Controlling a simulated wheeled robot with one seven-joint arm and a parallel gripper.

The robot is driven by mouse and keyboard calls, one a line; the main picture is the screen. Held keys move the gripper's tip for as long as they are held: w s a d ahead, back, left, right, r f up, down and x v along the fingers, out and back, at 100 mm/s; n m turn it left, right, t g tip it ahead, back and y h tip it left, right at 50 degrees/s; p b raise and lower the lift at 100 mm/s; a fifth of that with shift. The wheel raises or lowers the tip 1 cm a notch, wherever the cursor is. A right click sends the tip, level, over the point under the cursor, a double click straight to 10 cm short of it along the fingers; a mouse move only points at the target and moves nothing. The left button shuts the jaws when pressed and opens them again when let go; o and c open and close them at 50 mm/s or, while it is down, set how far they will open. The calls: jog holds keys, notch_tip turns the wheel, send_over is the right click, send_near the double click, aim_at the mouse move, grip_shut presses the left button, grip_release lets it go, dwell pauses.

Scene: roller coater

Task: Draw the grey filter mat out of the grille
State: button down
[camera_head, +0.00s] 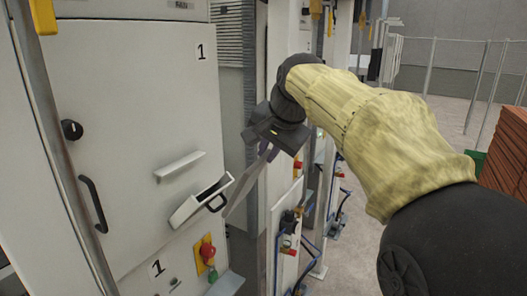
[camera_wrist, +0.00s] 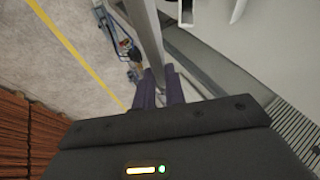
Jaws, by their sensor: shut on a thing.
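My gripper (camera_head: 267,153) is shut on the grey filter mat (camera_head: 243,188), a thin flat sheet hanging down and to the left from the fingers. The grille (camera_head: 187,209) is a pale hinged frame tilted open on the front of the white cabinet. The mat's lower end shows just right of the grille, and it looks apart from it. In the wrist view, the mat (camera_wrist: 147,32) runs up as a grey strip from between the dark fingers (camera_wrist: 160,74). Part of the grille (camera_wrist: 238,8) shows to its right, with a gap between them.
The white cabinet (camera_head: 125,130) has a black handle (camera_head: 94,204), a fixed pale hood (camera_head: 180,166) and a red emergency button (camera_head: 207,251). Posts with control boxes (camera_head: 289,222) stand close right of the mat. Open floor lies farther right, by brick-red stacks (camera_head: 510,150).

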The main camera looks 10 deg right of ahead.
jog(key=shift+s+d+r, duration=0.25)
jog(key=shift+s+d, duration=0.35)
jog(key=shift+d, duration=0.15)
jog(key=shift+s+d+r, duration=0.25)
jog(key=shift+s+d, duration=0.35)
jog(key=shift+d, duration=0.15)
jog(key=shift+f, duration=0.1)
jog(key=w+d+f+n+y+b, duration=0.1)
jog(key=w+d+f+b, duration=0.15)
jog(key=f, duration=0.85)
jog(key=w+d+f+n+g+y+b, duration=0.15)
jog(key=w+f, duration=0.25)
jog(key=f, duration=0.7)
jog(key=w+d+f+n+t+b, duration=0.1)
jog(key=w+d+f+n+b, duration=0.15)
jog(key=f, duration=0.85)
jog(key=s+d+f+n+g+b, duration=0.1)
jog(key=s+d+f+b, duration=0.1)
jog(key=f, duration=1.5)
jog(key=s+d+f+n+g+y+b, duration=0.1)
jog(key=s+f, duration=0.4)
jog(key=f, duration=1.2)
jog(key=d+n+b, duration=0.1)
jog(key=b, duration=0.1)
jog(key=shift+b, duration=0.3)
jog(key=shift+g+y, duration=0.25)
